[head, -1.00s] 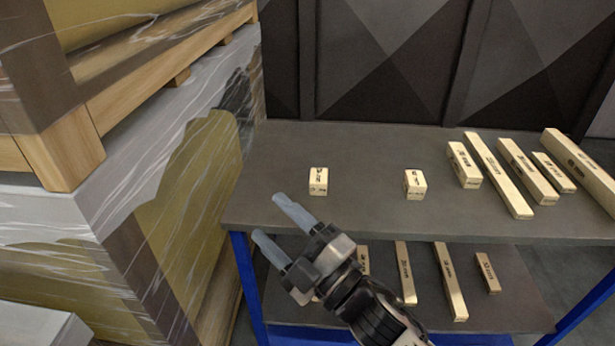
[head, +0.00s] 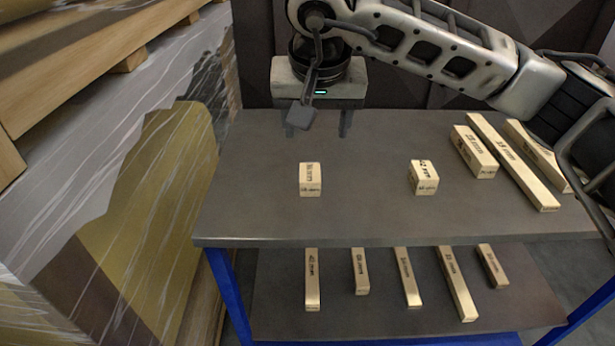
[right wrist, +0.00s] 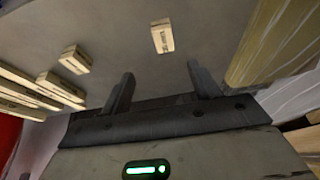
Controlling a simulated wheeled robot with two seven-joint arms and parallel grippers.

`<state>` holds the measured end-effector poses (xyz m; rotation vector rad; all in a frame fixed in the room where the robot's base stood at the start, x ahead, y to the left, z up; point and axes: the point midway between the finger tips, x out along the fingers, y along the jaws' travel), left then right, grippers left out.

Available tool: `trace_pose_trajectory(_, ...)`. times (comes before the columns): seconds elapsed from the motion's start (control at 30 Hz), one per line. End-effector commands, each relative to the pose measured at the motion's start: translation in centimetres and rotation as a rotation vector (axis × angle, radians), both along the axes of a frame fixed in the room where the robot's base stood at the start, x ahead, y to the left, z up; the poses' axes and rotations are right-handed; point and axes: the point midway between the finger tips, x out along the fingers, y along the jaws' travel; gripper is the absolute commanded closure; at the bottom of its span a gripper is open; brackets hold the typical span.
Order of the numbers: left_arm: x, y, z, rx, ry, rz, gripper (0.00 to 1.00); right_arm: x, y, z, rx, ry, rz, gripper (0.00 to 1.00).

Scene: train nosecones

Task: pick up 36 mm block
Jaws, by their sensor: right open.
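Several light wooden blocks with dark printed labels lie on the grey table top. A short block (head: 310,180) stands alone at the left; its label is too small to read surely. Another short block (head: 423,177), whose label looks like 42 mm, stands to its right. I cannot tell for sure which block is the 36 mm one. My right gripper (head: 325,121) is open and empty, above the table behind the left short block. In the right wrist view my gripper (right wrist: 160,82) has its fingers apart, with the left short block (right wrist: 162,37) beyond the gap. My left gripper is out of view.
Longer blocks (head: 512,162) lie at the table's right. Several more blocks (head: 407,277) lie on the lower shelf (head: 335,320). A wrapped pallet load (head: 150,190) stands close at the left. A dark wall is behind. The table between the two short blocks is clear.

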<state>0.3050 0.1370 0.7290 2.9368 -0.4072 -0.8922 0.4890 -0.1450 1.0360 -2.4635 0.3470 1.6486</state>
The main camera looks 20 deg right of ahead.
Motion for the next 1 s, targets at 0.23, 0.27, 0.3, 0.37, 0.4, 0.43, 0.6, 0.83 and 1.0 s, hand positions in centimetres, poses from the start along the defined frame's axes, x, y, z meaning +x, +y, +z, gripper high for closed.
trace_pose_trajectory(0.23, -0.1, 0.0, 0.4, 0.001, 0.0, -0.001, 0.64, 1.7, -0.6, -4.3, -0.007, 0.003, -0.001, 0.38)
trace_pose_trajectory(0.27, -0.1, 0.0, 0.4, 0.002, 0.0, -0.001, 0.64, 1.9, -0.7, -5.0, -0.007, 0.004, 0.0, 0.38)
trace_pose_trajectory(0.3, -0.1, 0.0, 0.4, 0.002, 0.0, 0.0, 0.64, 2.3, -0.7, -5.8, -0.006, 0.004, 0.0, 0.38)
trace_pose_trajectory(0.37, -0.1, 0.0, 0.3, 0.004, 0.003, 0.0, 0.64, 2.7, -0.8, -6.9, -0.005, 0.004, -0.001, 0.38)
trace_pose_trajectory(0.4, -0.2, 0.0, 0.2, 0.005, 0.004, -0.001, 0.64, 3.0, -0.9, -7.5, -0.005, 0.002, -0.001, 0.38)
trace_pose_trajectory(0.43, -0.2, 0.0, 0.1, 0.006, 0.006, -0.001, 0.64, 3.2, -0.9, -7.9, -0.004, 0.003, -0.001, 0.38)
trace_pose_trajectory(0.6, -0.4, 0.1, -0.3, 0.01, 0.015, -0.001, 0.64, 3.8, -1.0, -9.3, -0.003, 0.0, 0.001, 0.38)
trace_pose_trajectory(0.83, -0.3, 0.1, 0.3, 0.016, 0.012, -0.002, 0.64, 4.9, -0.7, -11.4, -0.003, 0.004, 0.001, 0.38)
trace_pose_trajectory(1.0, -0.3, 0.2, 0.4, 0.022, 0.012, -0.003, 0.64, 5.9, -0.8, -13.5, -0.002, 0.002, 0.0, 0.38)
